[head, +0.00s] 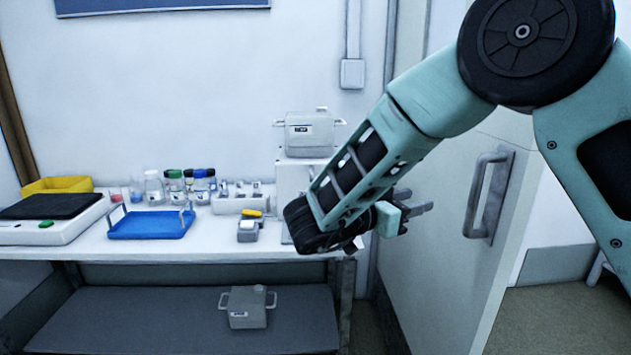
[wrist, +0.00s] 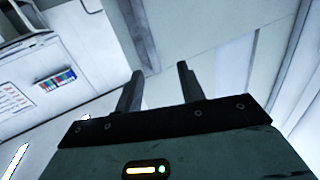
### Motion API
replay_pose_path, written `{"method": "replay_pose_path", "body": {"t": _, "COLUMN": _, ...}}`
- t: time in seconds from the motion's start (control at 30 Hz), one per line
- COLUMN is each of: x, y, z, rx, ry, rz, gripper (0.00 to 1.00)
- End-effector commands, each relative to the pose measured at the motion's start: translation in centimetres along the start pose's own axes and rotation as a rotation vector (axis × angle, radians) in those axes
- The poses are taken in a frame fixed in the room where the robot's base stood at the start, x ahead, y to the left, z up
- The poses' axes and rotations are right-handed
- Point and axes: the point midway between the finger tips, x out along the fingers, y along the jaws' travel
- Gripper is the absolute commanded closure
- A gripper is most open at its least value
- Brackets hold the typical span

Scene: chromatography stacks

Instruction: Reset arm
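My arm reaches in from the right in the head view, bent at its large dark joint. My gripper (head: 414,203) hangs in front of the grey door, to the right of the bench, with its fingers pointing right. In the wrist view my gripper (wrist: 158,90) has its two dark fingers apart, with nothing between them. Behind the fingers in that view are pale wall panels and a white surface with a small multicoloured strip.
The bench (head: 150,245) holds a blue tray (head: 150,224), several bottles, a yellow bin (head: 57,185) and a grey handled module (head: 309,134) on a stack. A similar module (head: 247,307) sits on the lower shelf. The door handle (head: 486,195) is close to my gripper.

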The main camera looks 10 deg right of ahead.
Motion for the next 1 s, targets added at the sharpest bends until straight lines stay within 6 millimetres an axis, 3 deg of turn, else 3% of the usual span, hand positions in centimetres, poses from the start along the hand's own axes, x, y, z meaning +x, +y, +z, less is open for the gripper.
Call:
{"method": "replay_pose_path", "body": {"t": 0.17, "x": -1.9, "y": -4.6, "z": -1.4, "rx": 0.104, "ry": -0.159, "rz": -0.371, "gripper": 0.61}}
{"method": "replay_pose_path", "body": {"t": 0.3, "x": -6.7, "y": -7.8, "z": -2.1, "rx": 0.119, "ry": -0.330, "rz": -0.731, "gripper": 0.61}}
{"method": "replay_pose_path", "body": {"t": 0.47, "x": -14.0, "y": -7.7, "z": -2.3, "rx": 0.021, "ry": -0.534, "rz": -1.102, "gripper": 0.61}}
{"method": "replay_pose_path", "body": {"t": 0.57, "x": -18.5, "y": -5.4, "z": -1.8, "rx": -0.107, "ry": -0.659, "rz": -1.296, "gripper": 0.61}}
{"method": "replay_pose_path", "body": {"t": 0.73, "x": -23.9, "y": 2.4, "z": 0.0, "rx": -0.440, "ry": -0.857, "rz": -1.529, "gripper": 0.61}}
{"method": "replay_pose_path", "body": {"t": 0.87, "x": -24.9, "y": 10.4, "z": 1.6, "rx": -0.768, "ry": -0.975, "rz": -1.592, "gripper": 0.61}}
{"method": "replay_pose_path", "body": {"t": 1.0, "x": -23.2, "y": 18.3, "z": 2.7, "rx": -1.105, "ry": -1.048, "rz": -1.549, "gripper": 0.61}}
